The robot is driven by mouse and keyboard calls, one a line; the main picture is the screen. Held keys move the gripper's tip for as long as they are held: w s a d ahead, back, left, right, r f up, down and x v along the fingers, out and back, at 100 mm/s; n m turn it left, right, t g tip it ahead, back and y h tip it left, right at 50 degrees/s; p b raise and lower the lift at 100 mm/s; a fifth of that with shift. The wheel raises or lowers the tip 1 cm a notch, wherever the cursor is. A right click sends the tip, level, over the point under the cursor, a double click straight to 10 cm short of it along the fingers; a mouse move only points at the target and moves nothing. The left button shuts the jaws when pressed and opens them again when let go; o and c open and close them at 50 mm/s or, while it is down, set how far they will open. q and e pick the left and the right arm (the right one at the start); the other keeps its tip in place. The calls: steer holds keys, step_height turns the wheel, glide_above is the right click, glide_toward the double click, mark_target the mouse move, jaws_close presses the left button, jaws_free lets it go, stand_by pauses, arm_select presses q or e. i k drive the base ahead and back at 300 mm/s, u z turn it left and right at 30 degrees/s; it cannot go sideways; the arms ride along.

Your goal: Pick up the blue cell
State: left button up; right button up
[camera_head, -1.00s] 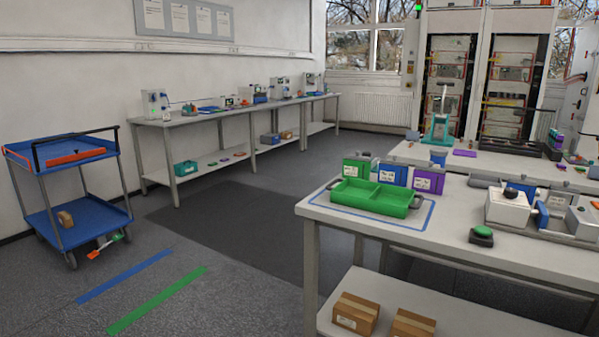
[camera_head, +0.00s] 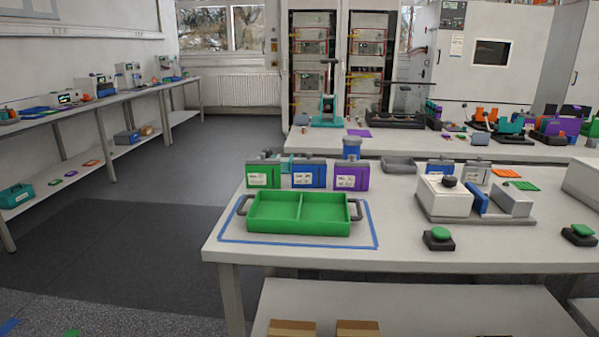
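The blue cell (camera_head: 309,175) stands upright on the near table, behind the green tray. It has a white label on its front and stands between a green cell (camera_head: 263,175) on its left and a purple cell (camera_head: 351,178) on its right. The green two-compartment tray (camera_head: 298,226) looks empty and sits inside a blue tape outline. Neither of my grippers shows in the head view.
The near table (camera_head: 420,261) holds a white device (camera_head: 444,197) and black boxes with green buttons (camera_head: 438,237) to the right. A second table (camera_head: 420,149) stands behind. Open floor (camera_head: 110,240) lies to the left, before a long wall bench (camera_head: 95,107).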

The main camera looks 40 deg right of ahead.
mark_target(303, 176)
steer(key=z, duration=1.8)
